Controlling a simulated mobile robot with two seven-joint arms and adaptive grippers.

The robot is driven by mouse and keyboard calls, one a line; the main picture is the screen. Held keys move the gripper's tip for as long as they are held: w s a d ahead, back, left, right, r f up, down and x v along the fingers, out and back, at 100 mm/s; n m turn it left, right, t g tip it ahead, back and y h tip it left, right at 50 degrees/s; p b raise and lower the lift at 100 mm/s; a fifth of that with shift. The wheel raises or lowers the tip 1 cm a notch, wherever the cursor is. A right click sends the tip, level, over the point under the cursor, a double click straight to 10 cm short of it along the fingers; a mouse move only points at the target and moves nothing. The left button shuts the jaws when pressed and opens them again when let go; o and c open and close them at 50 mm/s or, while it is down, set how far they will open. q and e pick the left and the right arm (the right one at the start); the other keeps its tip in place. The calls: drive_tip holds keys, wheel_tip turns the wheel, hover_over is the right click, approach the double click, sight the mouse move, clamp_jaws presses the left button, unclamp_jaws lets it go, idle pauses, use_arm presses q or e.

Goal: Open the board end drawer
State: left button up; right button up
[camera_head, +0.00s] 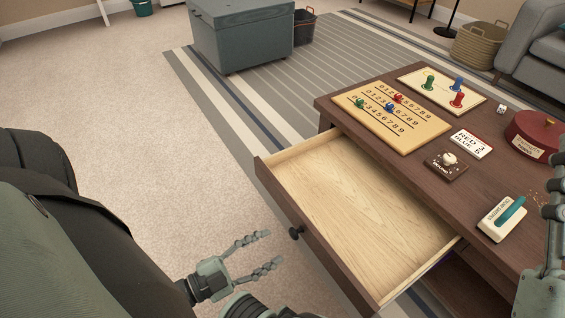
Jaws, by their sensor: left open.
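The board end drawer (350,205) is pulled well out of the dark wooden table (400,165). Its pale wood inside looks empty. A dark round knob (296,232) sits on its front face. My left gripper (268,250) is open, with its two fingers apart and pointing right. It is just left of the knob and the drawer front, and nothing shows between the fingers. Part of my right arm shows at the right edge, over the table's right side; its gripper's jaws cannot be made out.
Carpet left of the drawer is clear.

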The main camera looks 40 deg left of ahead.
use_arm(q)
drive_tip(key=v, duration=0.5)
drive_tip(key=shift+s+a, duration=0.1)
drive_tip(key=shift+s, duration=0.1)
idle(0.4)
